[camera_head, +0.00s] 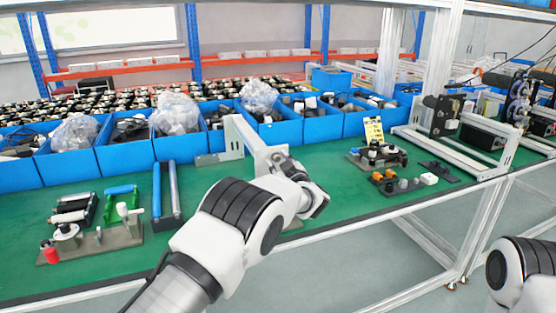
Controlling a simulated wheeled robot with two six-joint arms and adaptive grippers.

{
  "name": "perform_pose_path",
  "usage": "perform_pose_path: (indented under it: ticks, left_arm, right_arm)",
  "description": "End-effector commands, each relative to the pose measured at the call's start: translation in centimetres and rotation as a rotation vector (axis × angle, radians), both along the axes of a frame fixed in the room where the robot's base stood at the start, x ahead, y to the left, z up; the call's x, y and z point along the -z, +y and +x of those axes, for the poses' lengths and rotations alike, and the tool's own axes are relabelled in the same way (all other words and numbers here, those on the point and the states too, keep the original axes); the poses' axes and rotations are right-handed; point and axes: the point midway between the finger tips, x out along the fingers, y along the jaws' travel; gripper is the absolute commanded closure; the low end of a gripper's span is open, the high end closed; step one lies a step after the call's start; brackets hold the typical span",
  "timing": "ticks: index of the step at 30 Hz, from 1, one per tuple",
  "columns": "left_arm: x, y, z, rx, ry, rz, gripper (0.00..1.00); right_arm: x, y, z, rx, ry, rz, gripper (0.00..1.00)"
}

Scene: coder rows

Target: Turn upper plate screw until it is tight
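A light grey upright plate or bracket (236,137) stands on the green table in the middle of the head view. Its slanting arm runs down to the right, behind my wrist. My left arm comes in from the bottom, and its wrist end with the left gripper (281,160) is at the lower right end of this bracket. Small dark and metallic parts show there. I cannot tell whether they touch the bracket. The gripper's fingers are mostly hidden by my wrist, so its opening does not show. No screw can be made out. Only a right arm link shows at the lower right.
Blue bins (126,153) with parts and plastic bags line the table's back. Fixtures with rollers and green handles (121,190) stand left. A small assembly (376,153) and a larger framed machine (455,125) stand right. The green tabletop (335,205) is clear near its front edge.

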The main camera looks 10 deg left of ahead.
Motion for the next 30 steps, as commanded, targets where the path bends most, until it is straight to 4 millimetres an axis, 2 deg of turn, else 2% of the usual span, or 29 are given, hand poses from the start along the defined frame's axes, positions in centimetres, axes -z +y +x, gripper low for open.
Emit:
perform_pose_path:
  ticks: [3, 4, 7, 13, 17, 23, 27, 30]
  left_arm:
    - [0.0, 0.0, 0.0, 0.0, 0.0, 0.0, 0.6]
    - [0.0, 0.0, 0.0, 0.0, 0.0, 0.0, 0.64]
    - [0.0, 0.0, 0.0, 0.0, 0.0, 0.0, 0.99]
    - [0.0, 0.0, 0.0, 0.0, 0.003, 0.004, 1.0]
    - [-0.4, 0.0, 0.0, -0.001, 0.051, 0.07, 1.0]
    - [-0.5, 0.1, 0.0, -0.001, 0.193, 0.286, 1.0]
    - [-0.4, 0.1, 0.1, -0.002, 0.351, 0.521, 1.0]
    - [-0.1, 0.1, 0.1, -0.002, 0.442, 0.662, 1.0]
  right_arm:
    - [0.0, 0.0, 0.0, 0.0, 0.0, 0.0, 0.6]
    - [0.0, 0.0, 0.0, 0.0, 0.0, 0.0, 0.6]
    - [0.0, 0.0, 0.0, 0.0, 0.0, 0.0, 0.6]
    - [-0.1, 0.0, 0.0, 0.0, 0.0, 0.0, 0.6]
    - [-1.7, 0.0, 0.0, 0.0, 0.0, 0.0, 0.6]
    - [-4.2, 0.0, 0.0, 0.0, 0.0, 0.0, 0.6]
    - [-5.8, 0.0, 0.0, 0.0, 0.0, 0.0, 0.6]
    - [-6.0, 0.0, 0.0, 0.0, 0.0, 0.0, 0.6]
